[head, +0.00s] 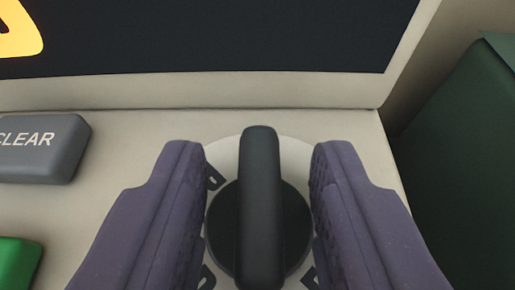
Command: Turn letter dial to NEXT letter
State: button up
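The letter dial is a round black knob (260,215) with a raised bar handle standing upright in the picture. It sits on a pale round plate with partly visible black marks around it. My gripper (260,178) is open, with one purple finger on each side of the bar. A gap shows between each finger and the bar. The fingers cover parts of the plate and its marks. Part of a dark screen (230,40) is above the dial, with a piece of a yellow character at its left edge.
A grey CLEAR button (42,165) is left of the dial, and part of a green button (16,262) is below it. A dark green block (465,160) stands at the right, beyond the panel edge. The beige panel (130,150) between CLEAR and the dial is bare.

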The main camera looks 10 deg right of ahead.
grip_shut()
jog(key=shift+d+p, duration=0.1)
jog(key=shift+p, duration=0.2)
jog(key=n+y+p, duration=0.1)
jog(key=n+y, duration=0.1)
jog(key=shift+d+r+t+y, duration=0.1)
jog(key=shift+t+y, duration=0.2)
jog(key=n+y+p, duration=0.1)
jog(key=n+y, duration=0.1)
jog(key=y, duration=0.1)
jog(key=shift+d+n, duration=0.1)
jog(key=shift+n, duration=0.3)
jog(key=n+y, duration=0.1)
jog(key=n+g+y, duration=0.1)
jog(key=shift+f+n+y+b, duration=0.2)
jog(key=shift+n+y+b, duration=0.1)
jog(key=shift+y+b, duration=0.1)
jog(key=shift+d+n+g+y+b, duration=0.1)
jog(key=shift+n+g+y+b, duration=0.25)
jog(key=shift+n+g+y, duration=0.35)
jog(key=shift+r, duration=0.1)
